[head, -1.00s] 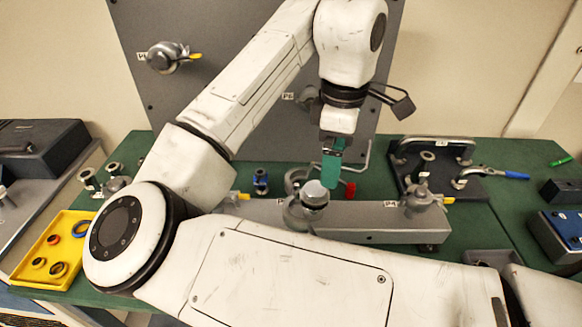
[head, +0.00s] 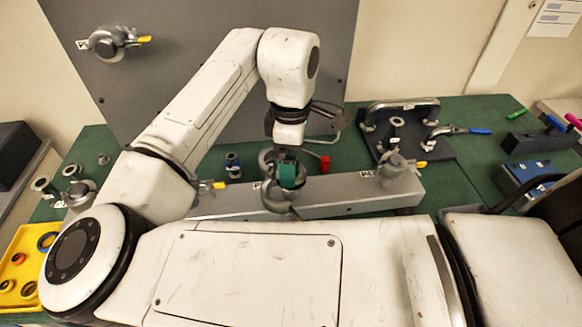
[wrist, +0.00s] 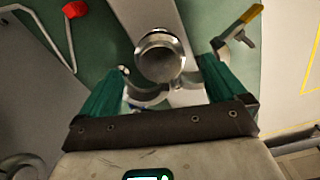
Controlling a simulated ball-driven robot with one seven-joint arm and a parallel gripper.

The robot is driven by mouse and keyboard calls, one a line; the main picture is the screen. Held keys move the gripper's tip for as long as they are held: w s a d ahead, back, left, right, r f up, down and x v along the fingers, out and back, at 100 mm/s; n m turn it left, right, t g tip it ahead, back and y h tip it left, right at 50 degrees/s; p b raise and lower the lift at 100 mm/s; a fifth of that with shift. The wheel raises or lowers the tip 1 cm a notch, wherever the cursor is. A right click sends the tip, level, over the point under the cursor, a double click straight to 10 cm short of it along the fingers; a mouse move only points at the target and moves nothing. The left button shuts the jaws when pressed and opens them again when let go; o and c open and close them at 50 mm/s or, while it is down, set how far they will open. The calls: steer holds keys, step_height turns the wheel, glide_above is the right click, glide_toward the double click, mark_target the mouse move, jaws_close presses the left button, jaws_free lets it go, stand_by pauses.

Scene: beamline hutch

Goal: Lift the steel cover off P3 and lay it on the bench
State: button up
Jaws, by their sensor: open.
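The steel cover (wrist: 160,58) shows in the wrist view as a round, shiny cap between the two green fingers of my gripper (wrist: 162,75). The fingers are open, one on each side, with visible gaps to the cap. In the head view my gripper (head: 287,184) is down at the middle port of the grey metal beam, and its fingers hide most of the cap. A ring-shaped clamp (head: 277,203) shows below them. The small port label beside it is too blurred to read surely. The green bench (head: 462,190) lies under the beam.
A yellow-handled valve fitting (head: 395,167) stands on the beam's right end. A red knob (head: 324,164) and blue fitting (head: 233,165) are near my gripper. A yellow tray (head: 22,262) lies left.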

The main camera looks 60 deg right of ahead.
steer(key=shift+s+f, duration=0.1)
steer(key=shift+f, duration=0.85)
steer(key=c, duration=1.2)
steer(key=shift+r, duration=0.2)
